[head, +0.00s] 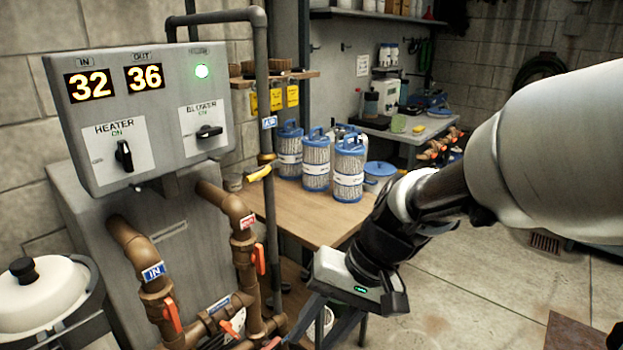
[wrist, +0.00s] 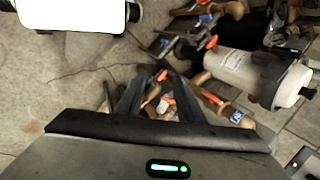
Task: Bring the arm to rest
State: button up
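My arm reaches in from the right of the head view, bent downward. My gripper (head: 322,333) points down in front of the wooden bench, right of the brown pipes. In the wrist view, my gripper (wrist: 155,88) has its two dark fingers apart, with no object held between them. Pipes and orange valve handles show beyond the fingers; I cannot tell how far below they are.
A grey heater panel (head: 160,95) stands left, reading IN 32, OUT 36, with a green light. Brown pipes (head: 142,250) run below it. Blue-capped filter cartridges (head: 317,160) stand on the wooden bench (head: 300,208). A white-lidded vessel (head: 40,295) is lower left. Floor (head: 480,285) is open at right.

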jog(key=s+d+r+t+h, duration=0.2)
jog(key=d+r+t+h, duration=0.1)
jog(key=d+r, duration=0.25)
jog(key=s+d+r+t+h, duration=0.2)
jog(key=s+d+r+t, duration=0.15)
jog(key=d, duration=0.35)
notch_tip(320, 180, up, 17)
jog(key=p, duration=1.6)
jog(key=shift+w+d+p, duration=0.25)
jog(key=shift+d+p, duration=0.1)
jog(key=shift+f+g, duration=0.15)
jog(key=shift+g, duration=0.1)
dwell(3.8)
